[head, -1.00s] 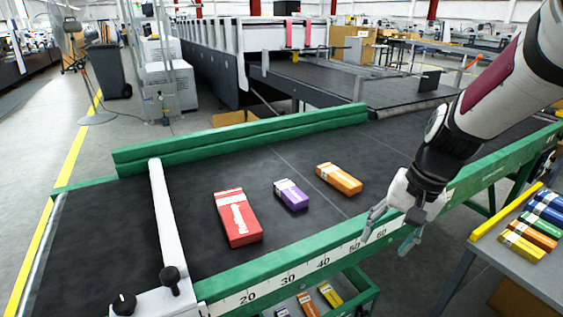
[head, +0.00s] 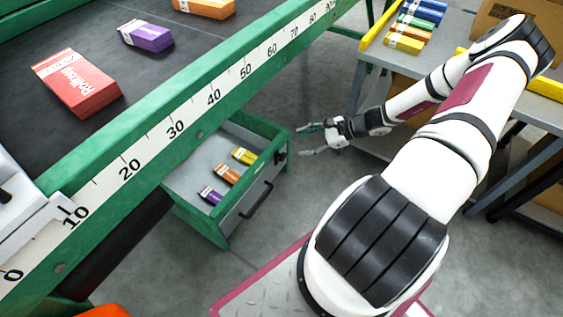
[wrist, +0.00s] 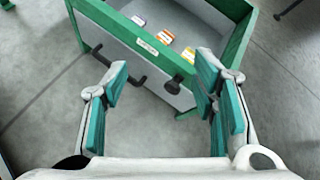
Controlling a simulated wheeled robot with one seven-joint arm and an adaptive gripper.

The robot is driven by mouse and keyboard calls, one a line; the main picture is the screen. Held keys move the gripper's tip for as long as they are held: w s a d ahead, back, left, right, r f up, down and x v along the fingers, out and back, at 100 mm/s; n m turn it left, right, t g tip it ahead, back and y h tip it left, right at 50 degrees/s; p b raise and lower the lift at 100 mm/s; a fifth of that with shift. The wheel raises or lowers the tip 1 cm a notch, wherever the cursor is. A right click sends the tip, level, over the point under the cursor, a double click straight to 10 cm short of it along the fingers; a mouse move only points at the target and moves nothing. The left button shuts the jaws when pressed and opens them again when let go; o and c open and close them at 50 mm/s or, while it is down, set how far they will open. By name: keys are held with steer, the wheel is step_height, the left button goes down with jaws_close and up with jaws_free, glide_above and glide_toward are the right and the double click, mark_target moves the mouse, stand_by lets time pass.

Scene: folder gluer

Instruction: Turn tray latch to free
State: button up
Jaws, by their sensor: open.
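The tray (head: 225,222) is a green-edged grey drawer under the conveyor table, pulled out, with small cartons inside. Its latch (head: 281,158) is a small black knob on the front face near the right corner, and it also shows in the wrist view (wrist: 173,84). A black bar handle (head: 257,200) sits on the same face. My gripper (head: 308,139) is open and empty, just right of the latch and apart from it. In the wrist view my gripper (wrist: 160,95) has its fingers spread, with the latch between them farther off. Which way the latch is turned is hard to tell.
The conveyor's green rail with a white ruler (head: 190,118) runs above the tray. A grey side table (head: 370,75) with several cartons stands at the upper right. Red (head: 76,82) and purple (head: 146,36) cartons lie on the belt. The floor before the tray is clear.

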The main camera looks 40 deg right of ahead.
mark_target(284, 157)
steer(key=d+f+m+t+h+b, duration=0.1)
steer(key=d+f+m+t+b, duration=0.1)
steer(key=f+m, duration=0.35)
steer(key=d+f+m+t+h+b, duration=0.1)
steer(key=f+m+t+h+b, duration=0.15)
steer(key=f, duration=0.65)
steer(key=shift+y, duration=0.45)
steer(key=b+x, duration=0.5)
steer(key=x, duration=0.8)
steer(key=shift+d+f, duration=0.1)
jaws_close()
